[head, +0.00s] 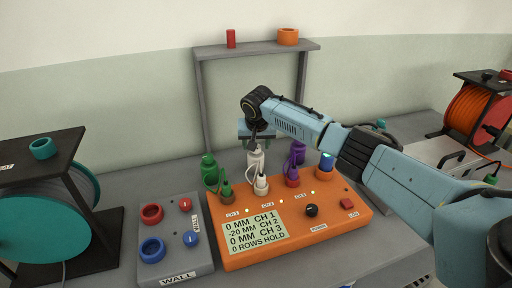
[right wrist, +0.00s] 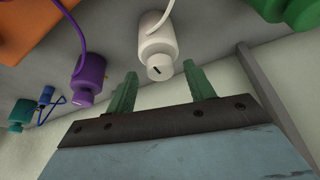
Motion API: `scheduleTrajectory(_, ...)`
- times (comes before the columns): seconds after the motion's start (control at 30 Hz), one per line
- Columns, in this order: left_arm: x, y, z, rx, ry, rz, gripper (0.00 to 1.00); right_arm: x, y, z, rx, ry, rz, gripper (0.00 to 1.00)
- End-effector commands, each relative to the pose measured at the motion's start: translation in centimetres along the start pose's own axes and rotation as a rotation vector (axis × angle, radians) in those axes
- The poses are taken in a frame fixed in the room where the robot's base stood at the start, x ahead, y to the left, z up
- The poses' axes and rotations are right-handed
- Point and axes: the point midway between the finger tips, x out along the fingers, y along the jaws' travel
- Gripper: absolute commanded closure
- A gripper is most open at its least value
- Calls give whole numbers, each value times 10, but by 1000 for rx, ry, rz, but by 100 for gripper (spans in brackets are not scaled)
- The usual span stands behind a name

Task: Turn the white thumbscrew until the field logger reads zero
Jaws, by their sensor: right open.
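The white gauge body (right wrist: 154,36) in the right wrist view carries the white thumbscrew (right wrist: 161,72), a short round knob with a dark slot line. My right gripper (right wrist: 160,77) is open, with one green finger to each side of the knob; I cannot tell whether they touch it. In the head view the white gauge (head: 256,161) stands behind the field logger, with my right gripper (head: 257,139) at its top, where the thumbscrew is hidden. The orange field logger (head: 329,220) reads 0 MM CH 1, -20 MM CH 2, 0 MM CH 3, 0 ROWS HOLD. My left gripper is out of view.
Green (head: 208,168) and purple (head: 298,152) gauges stand close on either side of the white one, with cables to the logger. A grey frame (head: 203,110) rises behind. A grey wall box (head: 176,255) and a teal reel (head: 45,225) are at left.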

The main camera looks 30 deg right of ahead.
Motion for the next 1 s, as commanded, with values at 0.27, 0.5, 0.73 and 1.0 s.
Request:
scheduleTrajectory(0.27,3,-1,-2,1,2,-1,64,11,0,0,0,1,0,47)
scheduleTrajectory(0.5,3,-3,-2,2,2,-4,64,11,0,0,0,1,0,53)
scheduleTrajectory(0.73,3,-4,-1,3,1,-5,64,11,0,0,0,1,0,83)
scheduleTrajectory(1.0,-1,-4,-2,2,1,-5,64,10,0,0,-13,0,-5,91)
